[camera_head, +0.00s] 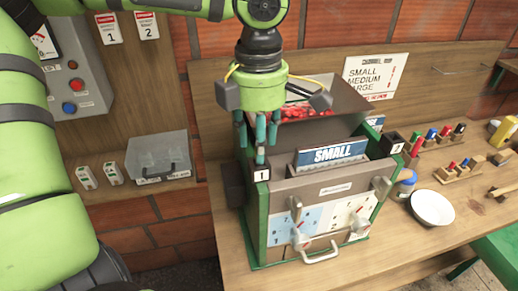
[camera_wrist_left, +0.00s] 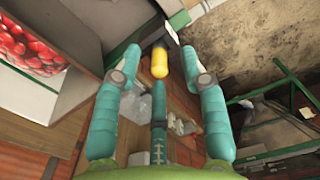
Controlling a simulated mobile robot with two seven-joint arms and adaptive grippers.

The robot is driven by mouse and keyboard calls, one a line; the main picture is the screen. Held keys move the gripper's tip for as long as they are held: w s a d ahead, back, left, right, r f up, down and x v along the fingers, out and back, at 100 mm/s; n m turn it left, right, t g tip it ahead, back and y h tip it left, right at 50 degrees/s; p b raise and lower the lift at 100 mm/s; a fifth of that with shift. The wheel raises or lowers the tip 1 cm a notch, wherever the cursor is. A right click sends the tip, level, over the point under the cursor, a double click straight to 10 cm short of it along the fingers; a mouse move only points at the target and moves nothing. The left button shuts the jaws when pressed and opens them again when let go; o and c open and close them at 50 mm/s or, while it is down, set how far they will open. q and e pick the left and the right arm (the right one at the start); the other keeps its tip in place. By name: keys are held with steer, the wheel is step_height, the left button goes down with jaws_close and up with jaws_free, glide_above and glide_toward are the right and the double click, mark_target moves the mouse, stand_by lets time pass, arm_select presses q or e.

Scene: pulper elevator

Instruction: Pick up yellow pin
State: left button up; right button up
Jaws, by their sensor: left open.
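The yellow pin (camera_wrist_left: 160,62) shows in the left wrist view, standing up from a dark holder at the top middle. In the head view I cannot make it out; my gripper covers that spot. My left gripper (camera_head: 257,145) points down over the block labelled 1 (camera_head: 261,175) at the machine's left corner. In the left wrist view the teal fingers of my left gripper (camera_wrist_left: 162,82) are spread, with the pin between and just beyond their tips. Nothing is held. My right gripper is in neither view.
The machine has a hopper of red berries (camera_head: 300,112) behind and a SMALL sign (camera_head: 333,154) in its top. A white bowl (camera_head: 433,207) and a blue cup (camera_head: 405,182) stand to its right. Wooden racks with coloured pins (camera_head: 458,171) are farther right. A control box (camera_head: 75,80) is on the left wall.

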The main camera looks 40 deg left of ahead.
arm_select(q)
steer(key=shift+w+f, duration=0.1)
steer(key=shift+f, duration=0.6)
jaws_close()
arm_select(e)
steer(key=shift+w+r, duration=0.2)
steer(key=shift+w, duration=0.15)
arm_select(q)
steer(key=shift+r, duration=0.1)
